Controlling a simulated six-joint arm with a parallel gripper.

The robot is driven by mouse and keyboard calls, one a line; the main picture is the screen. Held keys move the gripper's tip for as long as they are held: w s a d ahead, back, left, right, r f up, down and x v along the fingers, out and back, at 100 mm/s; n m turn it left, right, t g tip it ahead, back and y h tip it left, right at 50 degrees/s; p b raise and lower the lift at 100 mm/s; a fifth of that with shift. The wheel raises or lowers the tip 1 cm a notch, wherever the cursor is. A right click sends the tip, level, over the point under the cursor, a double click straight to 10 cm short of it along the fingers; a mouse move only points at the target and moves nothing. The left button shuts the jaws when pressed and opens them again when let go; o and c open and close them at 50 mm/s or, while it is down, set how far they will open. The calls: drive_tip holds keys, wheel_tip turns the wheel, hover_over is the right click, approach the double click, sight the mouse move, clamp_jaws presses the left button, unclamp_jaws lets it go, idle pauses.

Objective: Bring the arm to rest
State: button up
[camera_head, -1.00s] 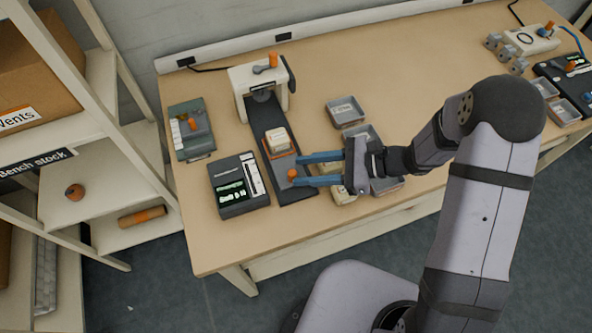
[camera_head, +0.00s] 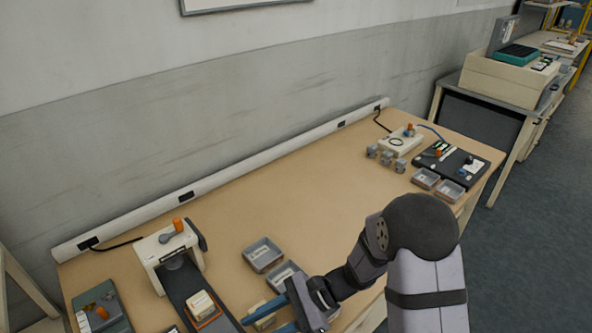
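My gripper (camera_head: 260,327) is at the bottom edge of the head view, above the front part of the bench (camera_head: 320,190). Its two blue fingers are spread apart and point left. I see nothing held between them; the lower finger is partly cut off by the picture edge. My arm reaches in from the lower right. A pale block with an orange base (camera_head: 203,306) sits on the dark bed of the white press (camera_head: 168,250), left of the fingertips. Another pale block (camera_head: 262,310) shows close beside the upper finger; whether they touch I cannot tell.
Grey trays (camera_head: 262,254) stand near my gripper, with one (camera_head: 285,277) partly behind it. A grey-green device (camera_head: 101,308) is at the left. A dark panel (camera_head: 450,163), more trays (camera_head: 425,178) and small grey blocks (camera_head: 386,157) are at the far right end. The bench middle is clear.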

drive_tip(key=s+d+r+n+t+h+p, duration=0.1)
drive_tip(key=d+n+h, duration=0.5)
drive_tip(key=d, duration=0.6)
drive_tip(key=s+d+r+n+t+h+p, duration=0.2)
drive_tip(key=d+n, duration=0.5)
drive_tip(key=d, duration=0.6)
wheel_tip(320, 180, up, 2)
drive_tip(key=s+t+h, duration=0.1)
drive_tip(key=h, duration=0.2)
drive_tip(key=shift+s+d+r+t+h, duration=0.2)
drive_tip(key=shift+s+r+t+h, duration=0.1)
drive_tip(key=shift+s+h, duration=0.1)
